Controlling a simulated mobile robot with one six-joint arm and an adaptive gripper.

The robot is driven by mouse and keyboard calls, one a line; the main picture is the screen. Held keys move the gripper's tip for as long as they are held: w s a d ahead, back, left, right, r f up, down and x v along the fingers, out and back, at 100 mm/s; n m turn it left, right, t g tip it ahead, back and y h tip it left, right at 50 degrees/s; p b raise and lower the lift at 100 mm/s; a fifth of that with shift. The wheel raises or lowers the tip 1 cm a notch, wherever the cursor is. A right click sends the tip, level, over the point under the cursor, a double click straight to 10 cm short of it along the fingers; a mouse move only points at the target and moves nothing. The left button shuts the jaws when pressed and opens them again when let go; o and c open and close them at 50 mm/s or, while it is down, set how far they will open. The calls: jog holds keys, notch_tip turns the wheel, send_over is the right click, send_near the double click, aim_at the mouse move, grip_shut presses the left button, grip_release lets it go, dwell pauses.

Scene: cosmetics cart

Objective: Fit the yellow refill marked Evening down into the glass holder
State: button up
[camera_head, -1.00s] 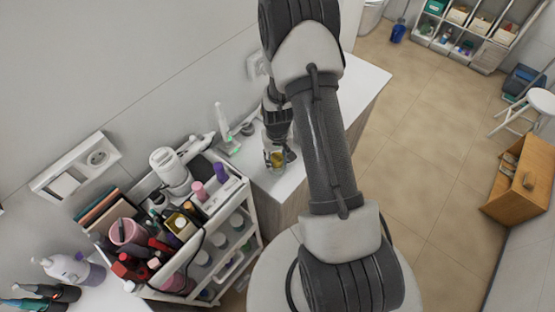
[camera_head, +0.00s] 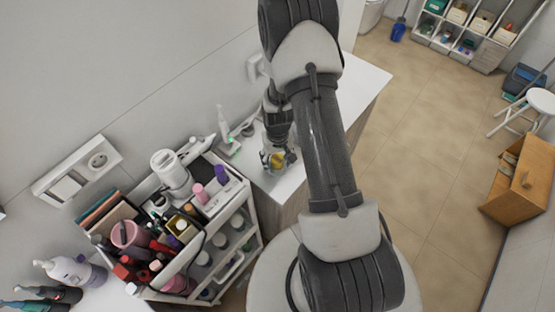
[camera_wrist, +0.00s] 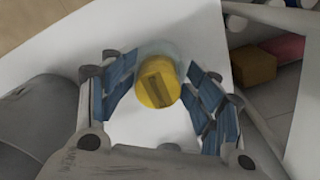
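The yellow refill (camera_wrist: 157,83) shows its round top with a recessed slot, between my fingers in the wrist view. In the head view it is a small yellow patch (camera_head: 278,160) at my fingertips; its marking cannot be read. The glass holder (camera_wrist: 166,50) shows as a pale clear rim around the far side of the refill. The refill appears within the glass, but how deep it sits I cannot tell. My gripper (camera_wrist: 160,77) is open, its blue-padded fingers spread on both sides of the refill with small gaps. In the head view my gripper (camera_head: 277,159) is low over the white counter.
The white counter (camera_head: 365,85) is clear to the right. A toothbrush-like item (camera_head: 223,125) stands left of my gripper. The loaded cosmetics cart (camera_head: 240,200) is close by on the left, with pink and purple bottles (camera_head: 210,182) near its edge.

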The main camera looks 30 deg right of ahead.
notch_tip(320, 180, up, 12)
jog(key=r, duration=0.1)
notch_tip(320, 180, up, 8)
jog(key=t, duration=0.1)
send_over(277, 160)
jog(key=a, duration=0.2)
jog(key=s+a+r+n+t, duration=0.1)
jog(key=s+a+r, duration=0.15)
jog(key=r, duration=0.35)
jog(key=s+a+r, duration=0.2)
jog(key=s+r, duration=0.1)
jog(key=r, duration=0.2)
jog(key=s+a+r+n+t, duration=0.1)
jog(key=s+a+r, duration=0.1)
jog(key=s+r, duration=0.2)
jog(key=s+a+r+n+t, duration=0.1)
jog(key=s+a+r, duration=0.2)
jog(key=s, duration=0.7)
jog(key=shift+a+r+t, duration=0.3)
jog(key=shift+a+r, duration=0.05)
jog(key=shift+r, duration=0.4)
jog(key=shift+w, duration=0.1)
